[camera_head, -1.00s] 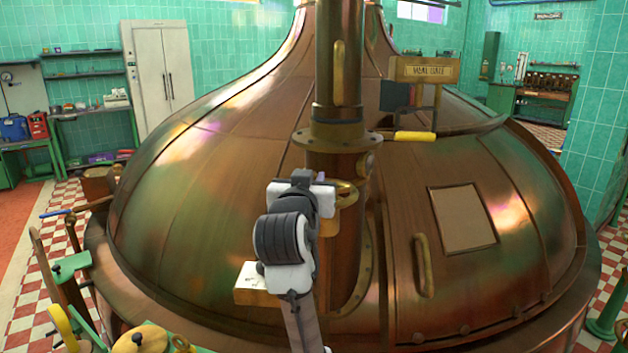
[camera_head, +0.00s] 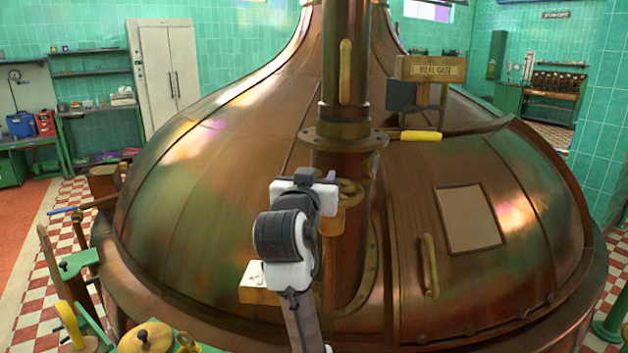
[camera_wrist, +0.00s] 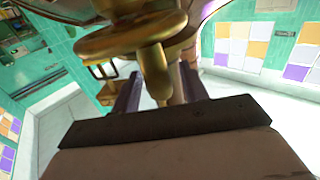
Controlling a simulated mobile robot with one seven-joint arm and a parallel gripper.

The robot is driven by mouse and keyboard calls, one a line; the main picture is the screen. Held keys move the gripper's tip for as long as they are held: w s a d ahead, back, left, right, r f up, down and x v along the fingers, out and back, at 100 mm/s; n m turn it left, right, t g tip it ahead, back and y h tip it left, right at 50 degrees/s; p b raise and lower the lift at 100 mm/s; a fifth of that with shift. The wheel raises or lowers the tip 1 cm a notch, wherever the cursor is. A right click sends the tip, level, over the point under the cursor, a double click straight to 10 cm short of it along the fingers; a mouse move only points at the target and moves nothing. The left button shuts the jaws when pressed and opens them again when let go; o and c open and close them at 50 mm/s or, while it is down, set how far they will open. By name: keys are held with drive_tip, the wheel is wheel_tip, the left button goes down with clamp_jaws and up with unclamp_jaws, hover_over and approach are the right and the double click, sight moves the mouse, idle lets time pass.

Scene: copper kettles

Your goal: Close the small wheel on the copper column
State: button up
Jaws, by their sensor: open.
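The small brass wheel (camera_head: 351,192) sits low on the front of the copper column (camera_head: 347,85), just right of my gripper (camera_head: 325,184), which partly covers it. In the wrist view a brass disc (camera_wrist: 112,38), which looks like the wheel, fills the top of the picture. A rounded brass knob or stem (camera_wrist: 155,72) hangs down from there between the two dark purple fingers of my gripper (camera_wrist: 158,88). The fingers are apart. I cannot tell whether either finger touches the brass.
The big copper kettle dome (camera_head: 230,190) surrounds the column's foot. A sign on a brass bracket (camera_head: 442,70) and a yellow-handled lever (camera_head: 420,135) stand to the right. A green bench with brass parts (camera_head: 147,338) is at lower left.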

drive_tip(key=s+a+b, duration=0.2)
drive_tip(key=s+b, duration=0.1)
drive_tip(key=s, duration=1)
drive_tip(key=shift+s, duration=0.35)
drive_tip(key=shift+a, duration=0.1)
